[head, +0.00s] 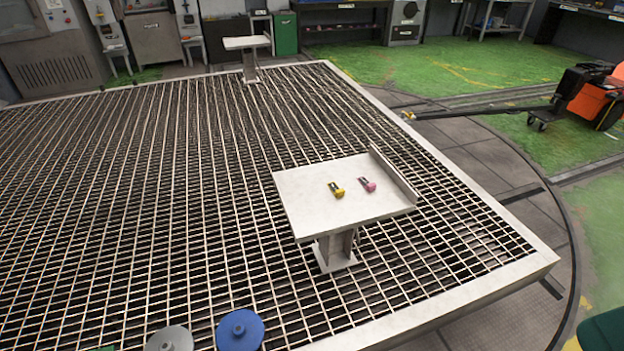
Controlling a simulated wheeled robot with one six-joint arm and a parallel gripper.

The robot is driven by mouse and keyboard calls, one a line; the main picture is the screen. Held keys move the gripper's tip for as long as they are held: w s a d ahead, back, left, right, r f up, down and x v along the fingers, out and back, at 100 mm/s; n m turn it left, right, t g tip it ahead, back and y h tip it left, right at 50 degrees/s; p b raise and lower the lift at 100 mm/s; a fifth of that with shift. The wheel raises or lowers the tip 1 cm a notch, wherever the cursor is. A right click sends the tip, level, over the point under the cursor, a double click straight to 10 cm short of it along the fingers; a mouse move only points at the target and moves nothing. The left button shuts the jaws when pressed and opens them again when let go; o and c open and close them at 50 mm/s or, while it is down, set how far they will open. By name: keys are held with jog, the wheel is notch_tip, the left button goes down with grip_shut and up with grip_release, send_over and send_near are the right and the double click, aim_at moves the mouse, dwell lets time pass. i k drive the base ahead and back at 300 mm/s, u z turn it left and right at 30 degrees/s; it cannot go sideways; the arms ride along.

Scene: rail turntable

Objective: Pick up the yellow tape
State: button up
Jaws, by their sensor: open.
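The yellow tape (338,192) is a small yellow item with a dark part. It lies on a pale square-topped pedestal table (310,212), near the middle of the top. A similar pink item (369,186) lies just to its right, with a small gap between them. Both are small in this view, so fine detail is hard to tell. My gripper does not show in the head view.
The table has a raised lip (393,173) along its right side and stands on a metal grating (140,220). A second small table (247,42) stands farther back. Grey (170,339) and blue (240,330) discs are at the bottom. An orange machine (592,100) stands far right.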

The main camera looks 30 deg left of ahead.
aim_at(338, 192)
jog(key=u, duration=0.65)
jog(key=i, duration=0.75)
jog(key=u, duration=1)
jog(key=i, duration=0.35)
jog(key=u, duration=0.35)
